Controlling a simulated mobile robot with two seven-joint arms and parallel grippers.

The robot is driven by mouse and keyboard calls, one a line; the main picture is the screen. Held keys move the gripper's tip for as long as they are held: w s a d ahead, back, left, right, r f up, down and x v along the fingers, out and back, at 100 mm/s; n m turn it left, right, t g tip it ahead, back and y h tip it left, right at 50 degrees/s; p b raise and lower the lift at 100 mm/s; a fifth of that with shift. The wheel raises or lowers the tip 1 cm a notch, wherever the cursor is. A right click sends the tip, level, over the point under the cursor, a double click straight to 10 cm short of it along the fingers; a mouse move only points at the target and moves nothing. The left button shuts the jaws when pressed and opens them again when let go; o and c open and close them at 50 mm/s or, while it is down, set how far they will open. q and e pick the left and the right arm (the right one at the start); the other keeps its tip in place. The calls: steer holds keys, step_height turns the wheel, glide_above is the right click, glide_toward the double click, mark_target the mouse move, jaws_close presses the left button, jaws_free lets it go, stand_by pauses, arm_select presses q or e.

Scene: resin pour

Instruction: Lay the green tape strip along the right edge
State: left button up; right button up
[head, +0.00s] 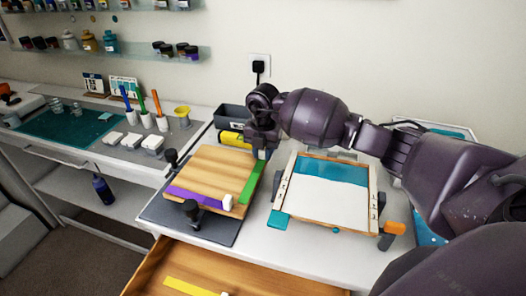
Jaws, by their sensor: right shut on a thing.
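The wooden board (215,170) lies on a dark mat at the middle of the counter. The green tape strip (250,185) lies along its right edge, running from the near right corner to the far right corner. I cannot tell whether its whole length touches the board. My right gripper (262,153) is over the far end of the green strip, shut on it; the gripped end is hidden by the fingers. The purple strip (195,195) runs along the board's near edge, with a white tab (227,202) at its right end. My left gripper is not in view.
A framed tray with white and teal areas (325,205) stands to the right. An open drawer (245,277) below holds a yellow strip (188,287). A dark bin (232,117) stands behind.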

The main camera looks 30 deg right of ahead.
steer(key=shift+f, duration=0.25)
steer(key=o, duration=1.6)
steer(key=shift+c, duration=0.2)
steer(key=shift+r, duration=0.1)
steer(key=shift+r+p, duration=1.2)
steer(key=shift+r, duration=0.55)
steer(key=shift+r+p, duration=0.8)
steer(key=shift+r, duration=0.4)
